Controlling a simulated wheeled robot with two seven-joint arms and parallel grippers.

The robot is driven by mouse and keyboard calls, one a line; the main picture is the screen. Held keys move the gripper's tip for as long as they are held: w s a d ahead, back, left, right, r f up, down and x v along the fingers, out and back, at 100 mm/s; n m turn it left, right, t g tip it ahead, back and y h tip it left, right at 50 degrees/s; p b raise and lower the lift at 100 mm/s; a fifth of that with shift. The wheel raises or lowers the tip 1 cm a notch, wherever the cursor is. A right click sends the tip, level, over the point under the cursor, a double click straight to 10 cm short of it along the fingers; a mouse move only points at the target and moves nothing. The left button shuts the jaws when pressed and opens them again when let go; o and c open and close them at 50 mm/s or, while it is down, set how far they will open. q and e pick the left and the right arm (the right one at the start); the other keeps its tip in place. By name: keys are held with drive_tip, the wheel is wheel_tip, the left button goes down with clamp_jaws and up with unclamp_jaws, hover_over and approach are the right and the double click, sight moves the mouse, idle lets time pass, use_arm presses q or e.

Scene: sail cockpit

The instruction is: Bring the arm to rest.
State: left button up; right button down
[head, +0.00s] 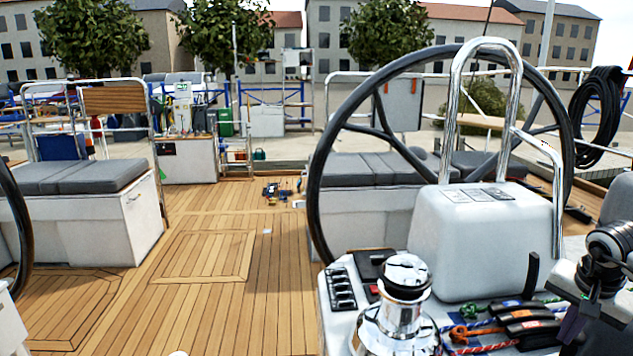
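My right arm comes in at the right edge of the head view. Its dark gripper (588,312) points down over the right end of the console, close to the rope clutches (525,318). The fingers are dark and partly merge with the things behind them, so I cannot tell whether they are open or shut. I see nothing clearly held. My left gripper is not in view.
A chrome winch (403,300) stands on the white console, left of the clutches and coloured ropes (470,335). The large black steering wheel (313,200) and a steel rail (450,120) rise behind it. Grey-cushioned benches (95,215) flank the cockpit. The teak deck (200,310) is mostly clear.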

drive_tip(key=s+a+f+m+y, duration=0.15)
drive_tip(key=a+f+y, duration=0.3)
drive_tip(key=a, duration=0.85)
drive_tip(key=a+f+m+y, duration=0.2)
drive_tip(key=a+f+y, duration=0.25)
drive_tip(key=a, duration=0.95)
drive_tip(key=s+a+r+m+t+y, duration=0.2)
drive_tip(key=a+m+t+y, duration=0.15)
drive_tip(key=a+m, duration=0.5)
drive_tip(key=s+a+r+m+t+y, duration=0.1)
drive_tip(key=s+a+m+t+y, duration=0.25)
drive_tip(key=a+m, duration=0.5)
drive_tip(key=s+d+f+m+t+h, duration=0.2)
drive_tip(key=d+f+m+t+h, duration=0.4)
drive_tip(key=m, duration=1.6)
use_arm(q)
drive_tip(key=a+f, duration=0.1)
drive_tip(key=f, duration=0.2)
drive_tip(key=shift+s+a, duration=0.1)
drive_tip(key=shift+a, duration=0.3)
use_arm(e)
drive_tip(key=s+d+f+m+g+h, duration=0.2)
drive_tip(key=s+d+f+m+g, duration=0.1)
drive_tip(key=s+f+m, duration=0.5)
drive_tip(key=s+d+f+m+g+h, duration=0.3)
drive_tip(key=s+f+m+g, duration=0.1)
drive_tip(key=s+f+m, duration=0.3)
drive_tip(key=shift+s+d+f+m+h, duration=0.3)
drive_tip(key=shift+s+m, duration=0.35)
drive_tip(key=shift+s, duration=0.6)
